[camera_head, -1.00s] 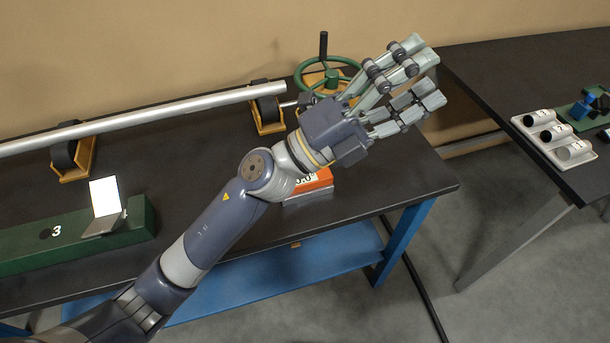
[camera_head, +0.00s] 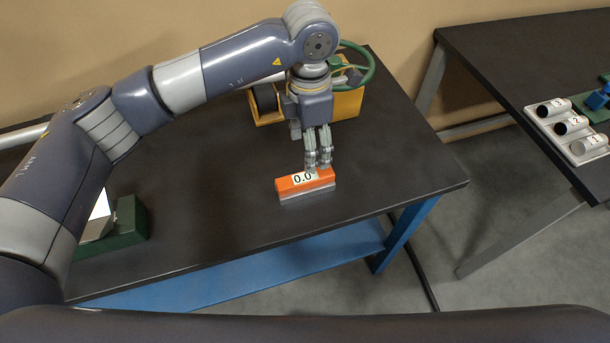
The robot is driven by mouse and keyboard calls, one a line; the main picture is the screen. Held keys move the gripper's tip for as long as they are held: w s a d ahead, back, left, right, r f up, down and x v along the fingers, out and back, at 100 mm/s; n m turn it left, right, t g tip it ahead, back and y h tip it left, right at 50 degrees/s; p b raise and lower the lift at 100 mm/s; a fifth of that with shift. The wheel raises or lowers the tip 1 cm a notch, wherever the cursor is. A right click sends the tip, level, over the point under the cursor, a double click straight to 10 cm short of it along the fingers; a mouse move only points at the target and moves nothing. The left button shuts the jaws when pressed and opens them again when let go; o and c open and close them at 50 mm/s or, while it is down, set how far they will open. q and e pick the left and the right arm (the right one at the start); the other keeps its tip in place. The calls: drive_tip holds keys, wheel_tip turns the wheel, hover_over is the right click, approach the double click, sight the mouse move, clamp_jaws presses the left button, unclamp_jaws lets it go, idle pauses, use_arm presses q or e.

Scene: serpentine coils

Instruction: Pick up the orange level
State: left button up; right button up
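The orange level (camera_head: 290,187) lies on the black table, an orange bar with a white "0.0°" label on top and a light grey strip along its lower front edge. My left gripper (camera_head: 318,166) points straight down over the level's back right part, its fingertips at or just above the top edge. The fingers look close together; whether they are apart, touch the level or sit behind it is unclear. My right gripper is not in view.
A green block (camera_head: 131,222) is at left, partly behind my arm. Another table (camera_head: 500,60) at right bears a white tray (camera_head: 601,154). The black table (camera_head: 400,160) is clear around the level.

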sight(305, 177)
use_arm(q)
drive_tip(key=shift+a+f, duration=0.2)
drive_tip(key=shift+f, duration=0.2)
wheel_tip(305, 177, down, 4)
drive_tip(key=shift+s+f+p, duration=0.1)
drive_tip(key=shift+f+p, duration=0.1)
drive_tip(key=shift+p, duration=0.5)
drive_tip(key=shift+s+f+p, duration=0.2)
drive_tip(key=shift+f+p, duration=0.3)
drive_tip(key=shift+f, duration=0.05)
drive_tip(key=f, duration=0.1)
drive_tip(key=f+p, duration=0.1)
drive_tip(key=f, duration=0.1)
drive_tip(key=shift+s+a+f+p, duration=0.15)
drive_tip(key=shift+s+a+p, duration=0.1)
drive_tip(key=shift+s+p, duration=0.1)
drive_tip(key=shift+f, duration=0.5)
drive_tip(key=c, duration=1.2)
